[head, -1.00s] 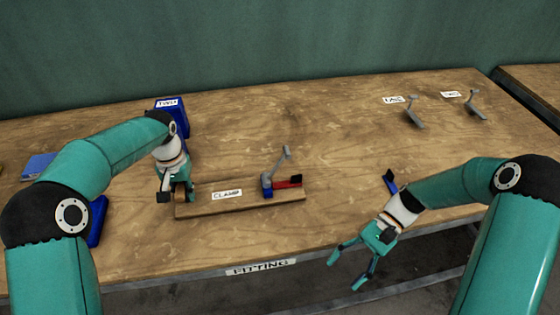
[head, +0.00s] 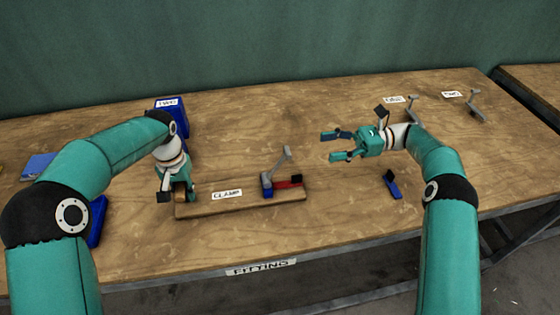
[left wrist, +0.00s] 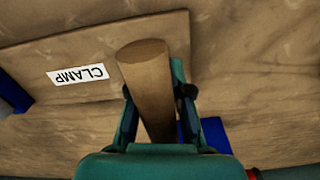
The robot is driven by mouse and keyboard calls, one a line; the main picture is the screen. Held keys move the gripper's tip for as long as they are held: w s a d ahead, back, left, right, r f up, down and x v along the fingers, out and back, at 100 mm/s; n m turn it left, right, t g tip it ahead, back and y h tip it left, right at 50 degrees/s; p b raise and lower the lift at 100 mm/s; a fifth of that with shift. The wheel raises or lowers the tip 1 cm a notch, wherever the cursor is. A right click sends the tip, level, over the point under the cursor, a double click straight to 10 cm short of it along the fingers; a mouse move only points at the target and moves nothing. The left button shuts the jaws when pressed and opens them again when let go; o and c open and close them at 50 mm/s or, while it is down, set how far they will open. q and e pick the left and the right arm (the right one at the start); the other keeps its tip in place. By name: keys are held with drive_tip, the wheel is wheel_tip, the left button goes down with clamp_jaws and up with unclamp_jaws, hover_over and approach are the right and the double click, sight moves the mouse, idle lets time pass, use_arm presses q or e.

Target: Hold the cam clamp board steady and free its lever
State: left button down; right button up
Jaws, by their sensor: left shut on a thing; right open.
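The cam clamp board (head: 240,203) lies flat on the table, with a label reading CLAMP. My left gripper (head: 178,195) is shut on the wooden post at the board's left end; the post (left wrist: 146,85) shows between the fingers in the left wrist view. My right gripper (head: 337,146) is open and empty above the table, right of the lever, its fingers pointing left.
A blue box (head: 180,118) stands behind my left gripper. A small blue object with a black end (head: 392,185) lies right of the board. Two grey levers stand at the back right near labels, one of them (head: 474,105) at the far right. Free table lies behind the board.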

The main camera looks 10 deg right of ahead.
sight(287, 150)
drive_tip(key=a, duration=1.1)
drive_tip(key=shift+a, duration=0.4)
clamp_jaws()
